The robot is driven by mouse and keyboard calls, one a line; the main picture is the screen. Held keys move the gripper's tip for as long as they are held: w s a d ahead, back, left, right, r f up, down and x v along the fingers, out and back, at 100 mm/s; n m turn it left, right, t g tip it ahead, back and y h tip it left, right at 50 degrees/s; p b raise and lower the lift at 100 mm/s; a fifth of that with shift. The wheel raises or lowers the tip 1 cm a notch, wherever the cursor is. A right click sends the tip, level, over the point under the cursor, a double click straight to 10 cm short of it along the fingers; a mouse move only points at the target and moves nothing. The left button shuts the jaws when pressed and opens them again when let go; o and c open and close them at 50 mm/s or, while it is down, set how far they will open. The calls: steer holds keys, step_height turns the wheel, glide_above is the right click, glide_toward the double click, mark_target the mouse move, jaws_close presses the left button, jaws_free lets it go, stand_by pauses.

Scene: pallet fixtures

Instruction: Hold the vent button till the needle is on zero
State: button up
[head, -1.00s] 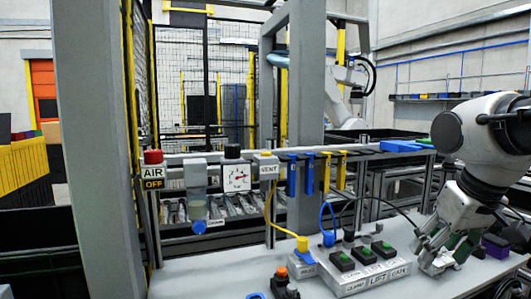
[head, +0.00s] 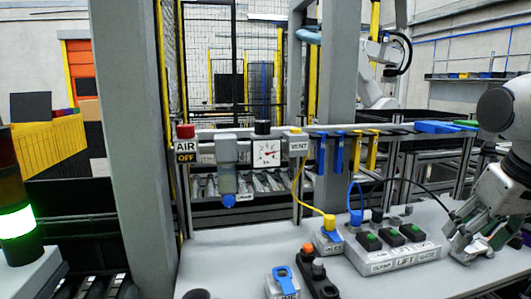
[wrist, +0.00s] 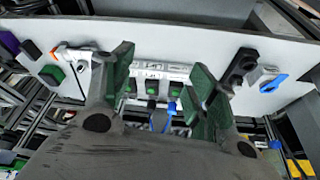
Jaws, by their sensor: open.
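The grey VENT box (head: 299,147) is on the rail with a small yellow top; its button is too small to make out. Left of it is a white square gauge (head: 267,153) with a red needle pointing roughly right; its scale is too small to read. My gripper (head: 465,250) is at the right, low over the bench and well apart from the VENT box. In the wrist view my gripper (wrist: 162,75) has its green-padded fingers spread with nothing between them. The VENT box cannot be made out there.
A red-topped AIR OFF box (head: 185,146) stands left on the rail. Blue and yellow tools (head: 340,152) hang right of VENT. A thick post (head: 130,150) rises at left.

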jaws_close()
stand_by(1.3)
